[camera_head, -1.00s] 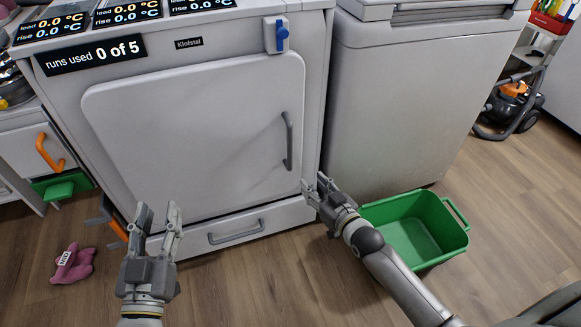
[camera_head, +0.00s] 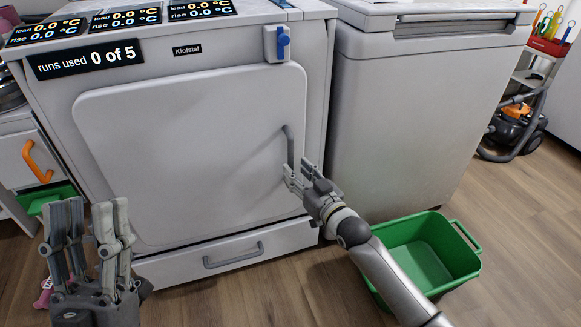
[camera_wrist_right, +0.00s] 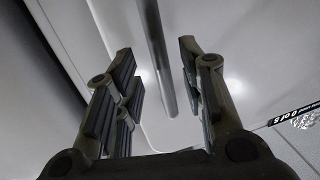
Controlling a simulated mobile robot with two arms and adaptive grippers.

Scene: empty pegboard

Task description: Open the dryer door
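The dryer door (camera_head: 190,150) is a large pale grey panel and looks shut. Its grey vertical handle (camera_head: 288,148) is near the right edge; it also shows in the right wrist view (camera_wrist_right: 157,60). My right gripper (camera_head: 295,176) is open at the handle's lower end. In the right wrist view its fingers (camera_wrist_right: 160,85) stand apart, with the handle in line with the gap between them; I cannot tell if they touch it. My left gripper (camera_head: 92,215) is open and empty at the lower left, in front of the dryer's lower left corner.
A drawer with a grey handle (camera_head: 233,256) is below the door. A blue switch (camera_head: 282,42) is at the dryer's upper right. A green bin (camera_head: 425,255) stands on the floor beside my right arm. A white appliance (camera_head: 410,120) stands right of the dryer.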

